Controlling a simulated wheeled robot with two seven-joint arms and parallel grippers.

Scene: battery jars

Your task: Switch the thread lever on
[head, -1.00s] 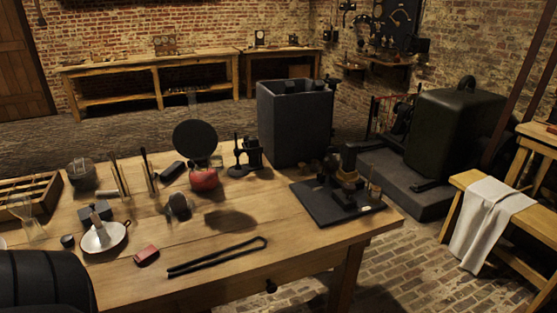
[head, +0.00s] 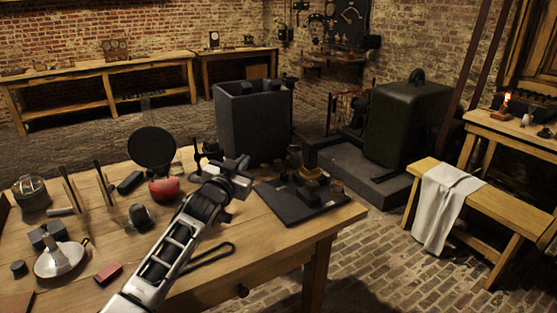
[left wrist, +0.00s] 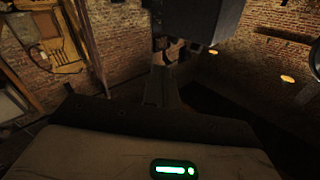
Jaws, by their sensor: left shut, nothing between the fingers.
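A device with a dark upright post and brass-coloured parts (head: 312,188) stands on a black base board (head: 283,208) at the table's right end in the head view. I cannot single out a thread lever on it with certainty. My left gripper (head: 240,166) is shut and empty. It appears just left of the device, in front of the dark grey open box (head: 252,128), and hides part of the table behind it. The left wrist view shows a dark grey block (left wrist: 203,18) at the top; any small lever there is too dark to tell. My right gripper is not in view.
The wooden table (head: 290,242) carries a round black disc (head: 151,146), a red rounded object (head: 163,190), a white pan (head: 58,262), a red block (head: 108,274) and black tongs (head: 212,256). A bench with a white cloth (head: 440,205) stands right.

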